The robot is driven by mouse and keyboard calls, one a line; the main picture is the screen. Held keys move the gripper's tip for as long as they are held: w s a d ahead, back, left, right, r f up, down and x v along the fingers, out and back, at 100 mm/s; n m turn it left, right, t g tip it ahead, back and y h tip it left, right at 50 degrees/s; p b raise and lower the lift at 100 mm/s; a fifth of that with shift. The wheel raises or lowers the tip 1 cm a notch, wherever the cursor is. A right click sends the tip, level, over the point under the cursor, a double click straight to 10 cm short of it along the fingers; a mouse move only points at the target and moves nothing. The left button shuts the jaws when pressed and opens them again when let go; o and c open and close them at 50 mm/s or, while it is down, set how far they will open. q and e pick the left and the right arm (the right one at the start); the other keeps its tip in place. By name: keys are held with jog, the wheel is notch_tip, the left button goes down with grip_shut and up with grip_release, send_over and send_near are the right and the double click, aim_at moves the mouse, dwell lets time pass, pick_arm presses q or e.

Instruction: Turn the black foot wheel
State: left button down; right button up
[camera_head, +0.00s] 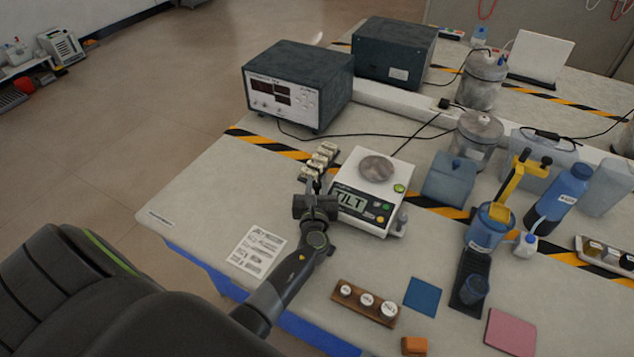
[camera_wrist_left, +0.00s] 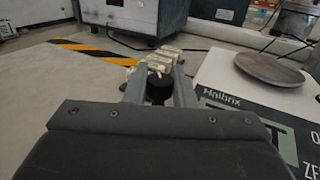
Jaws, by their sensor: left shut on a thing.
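The white balance (camera_head: 345,212) stands on the bench with a round grey pan (camera_head: 376,168) on top; its display reads TILT. My left gripper (camera_head: 317,186) is low at the balance's left side. In the left wrist view the black foot wheel (camera_wrist_left: 158,91) sits between the two fingers of my left gripper (camera_wrist_left: 160,84), which is shut on it. The arm and gripper hide the wheel in the head view. A grey foot (camera_head: 401,221) shows at the balance's front right corner. My right gripper is not in view.
Several small metal blocks (camera_head: 320,160) stand just behind my left gripper. A printed sheet (camera_head: 256,252) lies to its left. A wooden block with white-topped weights (camera_head: 364,303) is in front. A grey instrument (camera_head: 299,85) stands behind, with a cable across the bench.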

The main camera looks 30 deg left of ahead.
pick_arm(q)
jog(key=shift+n+g+y, duration=0.3)
jog(key=shift+y, duration=0.1)
jog(key=shift+r, duration=0.1)
jog(key=c, duration=1.3)
grip_release()
jog(key=shift+o, duration=0.2)
